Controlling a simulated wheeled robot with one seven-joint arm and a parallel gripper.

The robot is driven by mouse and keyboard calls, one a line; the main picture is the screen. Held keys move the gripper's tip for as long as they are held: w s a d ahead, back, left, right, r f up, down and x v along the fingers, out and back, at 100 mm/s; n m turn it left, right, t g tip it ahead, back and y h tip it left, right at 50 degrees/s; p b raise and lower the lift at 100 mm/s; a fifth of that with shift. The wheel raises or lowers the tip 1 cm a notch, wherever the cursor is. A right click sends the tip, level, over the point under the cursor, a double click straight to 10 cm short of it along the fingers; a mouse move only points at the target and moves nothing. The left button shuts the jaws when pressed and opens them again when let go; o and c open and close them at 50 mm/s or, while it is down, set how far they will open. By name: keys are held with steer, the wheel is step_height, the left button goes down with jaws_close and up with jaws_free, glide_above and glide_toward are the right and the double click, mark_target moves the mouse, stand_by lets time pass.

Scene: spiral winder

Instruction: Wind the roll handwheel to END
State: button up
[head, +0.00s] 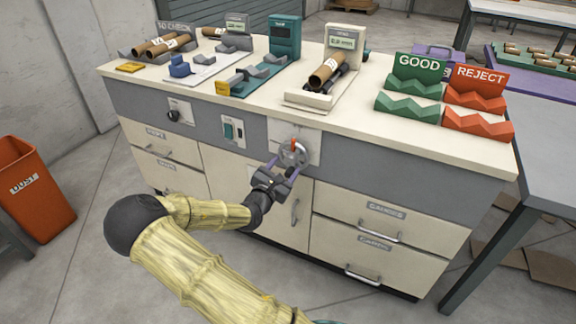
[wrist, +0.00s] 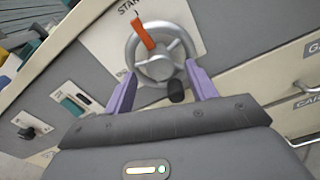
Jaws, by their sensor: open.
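The roll handwheel (head: 293,154) is a grey spoked wheel on a light plate on the front of the bench. In the wrist view the handwheel (wrist: 160,66) shows an orange pointer (wrist: 144,32) near the top, by the START lettering, and a dark knob (wrist: 176,92) at its lower right. Lettering at the plate's lower left is partly hidden. My gripper (head: 280,170) is in front of the wheel. In the wrist view its purple fingers (wrist: 160,85) are apart, one on each side of the wheel's lower part. I cannot tell whether they touch the rim.
Left of the wheel are a green switch (head: 233,130) and a black rotary knob (head: 174,115). Drawer handles (head: 380,234) stick out at the lower right. The bench top holds a cradle with a roll (head: 328,71), a green GOOD rack (head: 412,88) and a red REJECT rack (head: 478,102).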

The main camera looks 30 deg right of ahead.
mark_target(290, 161)
steer(key=x, duration=0.3)
steer(key=shift+w+d, duration=0.1)
steer(key=shift+w, duration=0.05)
steer(key=c, duration=1)
